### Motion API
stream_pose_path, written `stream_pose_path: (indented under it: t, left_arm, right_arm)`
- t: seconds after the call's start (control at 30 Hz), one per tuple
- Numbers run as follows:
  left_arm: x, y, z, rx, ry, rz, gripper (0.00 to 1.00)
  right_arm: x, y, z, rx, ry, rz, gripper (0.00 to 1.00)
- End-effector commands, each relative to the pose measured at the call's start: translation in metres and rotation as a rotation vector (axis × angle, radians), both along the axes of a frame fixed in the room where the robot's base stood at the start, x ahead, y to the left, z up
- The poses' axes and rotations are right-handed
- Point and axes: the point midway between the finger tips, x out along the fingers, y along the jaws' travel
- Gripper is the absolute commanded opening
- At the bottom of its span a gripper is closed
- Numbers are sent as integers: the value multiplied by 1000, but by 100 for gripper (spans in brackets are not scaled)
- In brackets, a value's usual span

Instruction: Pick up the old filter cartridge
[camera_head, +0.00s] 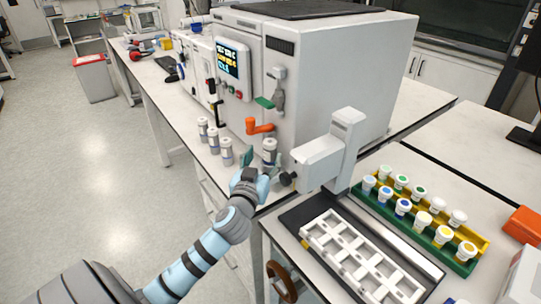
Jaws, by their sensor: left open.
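A grey-and-white cylindrical cartridge (270,151) stands upright at the front of the large reactor machine, just beyond my left gripper. Three similar cartridges stand in a row to its left: the far one (203,129), the middle one (213,141) and the near one (227,152). I cannot tell by looks which of them is the old filter cartridge. My left gripper (260,165) is open, with its fingers at the lone cartridge. The fingers partly hide its base, and I cannot tell whether they touch it. My right gripper is not in view.
The reactor machine (330,75) has an orange handle (259,127) and a green lever (264,102) above the cartridges. A grey block on a post (320,158) stands close right of my gripper. A white rack (362,262) and a tray of capped vials (480,240) lie right.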

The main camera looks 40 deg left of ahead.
Motion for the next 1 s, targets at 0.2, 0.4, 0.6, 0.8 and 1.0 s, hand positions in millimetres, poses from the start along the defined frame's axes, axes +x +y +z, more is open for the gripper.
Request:
stream_pose_path:
  t: [0.2,0.4,0.6,0.8,1.0]
  left_arm:
    - [29,13,4,0,1,1,56]
    - [56,25,3,-1,3,-1,56]
    - [57,25,2,0,3,-2,53]
    - [57,24,2,0,3,-2,21]
    - [56,24,2,0,3,-2,0]
  right_arm:
    - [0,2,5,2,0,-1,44]
    - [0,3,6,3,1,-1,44]
    - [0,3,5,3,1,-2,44]
    - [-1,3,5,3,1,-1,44]
    - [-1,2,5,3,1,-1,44]
